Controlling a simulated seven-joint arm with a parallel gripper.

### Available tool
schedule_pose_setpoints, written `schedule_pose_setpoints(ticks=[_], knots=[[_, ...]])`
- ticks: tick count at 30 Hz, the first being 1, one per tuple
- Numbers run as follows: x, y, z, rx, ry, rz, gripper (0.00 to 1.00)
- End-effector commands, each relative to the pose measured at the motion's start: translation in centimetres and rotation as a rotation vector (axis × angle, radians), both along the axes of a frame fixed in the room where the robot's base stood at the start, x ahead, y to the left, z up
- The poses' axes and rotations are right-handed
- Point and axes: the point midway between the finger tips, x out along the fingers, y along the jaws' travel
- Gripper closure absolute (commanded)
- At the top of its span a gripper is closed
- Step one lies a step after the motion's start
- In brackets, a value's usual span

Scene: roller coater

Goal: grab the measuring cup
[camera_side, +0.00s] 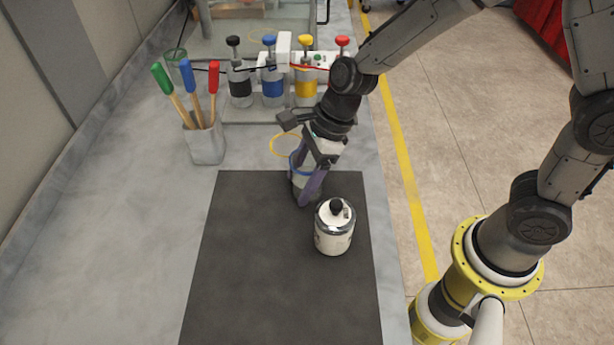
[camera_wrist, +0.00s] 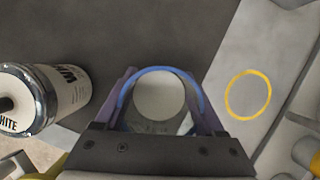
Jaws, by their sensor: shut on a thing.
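The measuring cup (camera_side: 297,180) is a greyish cup with a blue rim, at the back edge of the black mat (camera_side: 270,285). My gripper (camera_side: 308,188) points down over it, with its purple fingers at the cup's sides. In the wrist view the cup (camera_wrist: 158,97) sits between the two fingers (camera_wrist: 160,88), seen from above with a pale round bottom inside the blue rim. My gripper is shut on it. The fingers hide part of the cup in the side view, and I cannot tell whether it touches the mat.
A white paint bottle (camera_side: 333,232) with a black knob stands close by on the mat; it also shows in the wrist view (camera_wrist: 62,92). A yellow ring (camera_side: 272,147) lies behind. A holder (camera_side: 207,145) with coloured-handled tools and several colour bottles (camera_side: 272,85) stand farther back. The front mat is clear.

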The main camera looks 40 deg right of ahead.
Motion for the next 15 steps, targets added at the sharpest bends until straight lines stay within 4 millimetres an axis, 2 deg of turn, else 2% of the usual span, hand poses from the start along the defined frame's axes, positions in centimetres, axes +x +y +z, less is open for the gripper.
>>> schedule_pose_setpoints(ticks=[1, 5, 15], knots=[[0.01, 0.01, 0.03, 0.000, 0.000, 0.000, 0.70], [0.01, 0.00, 0.04, 0.001, 0.000, 0.000, 0.92], [0.06, 0.01, 0.45, 0.001, -0.003, 0.000, 0.92]])
